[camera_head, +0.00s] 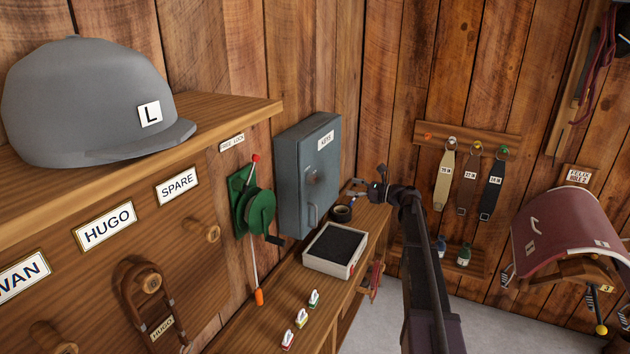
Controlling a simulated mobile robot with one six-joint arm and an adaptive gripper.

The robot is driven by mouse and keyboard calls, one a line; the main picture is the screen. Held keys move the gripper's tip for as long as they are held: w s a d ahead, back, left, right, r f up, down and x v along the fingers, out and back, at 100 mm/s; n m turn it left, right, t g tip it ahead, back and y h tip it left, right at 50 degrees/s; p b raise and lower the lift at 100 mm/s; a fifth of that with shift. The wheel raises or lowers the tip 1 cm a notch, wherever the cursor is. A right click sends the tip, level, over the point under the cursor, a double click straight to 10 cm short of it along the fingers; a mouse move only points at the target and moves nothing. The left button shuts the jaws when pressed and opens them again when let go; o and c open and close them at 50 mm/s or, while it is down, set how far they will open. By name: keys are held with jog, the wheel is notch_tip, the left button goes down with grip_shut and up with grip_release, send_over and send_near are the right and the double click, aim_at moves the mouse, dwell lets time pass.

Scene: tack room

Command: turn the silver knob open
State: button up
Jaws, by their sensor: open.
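A grey-blue metal cabinet (293,170) labelled KEYS hangs on the plank wall, left of centre. Its door appears closed. A small round knob (317,180) sits on the door; its finish looks dull, and its turn position is too small to tell.
A wooden bench (262,325) below holds an open-topped box (335,250), a dark roll (341,213) and several small labelled pieces. A green reel (260,212) with a crank is left of the cabinet. A grey cap (85,105) sits on the shelf. Straps (467,180) hang behind.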

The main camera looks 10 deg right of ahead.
aim_at(315, 180)
jog(key=shift+a, duration=0.1)
jog(key=x, duration=1.3)
jog(key=shift+w+a, duration=0.2)
jog(key=shift+a, duration=0.15)
jog(key=c, duration=1.2)
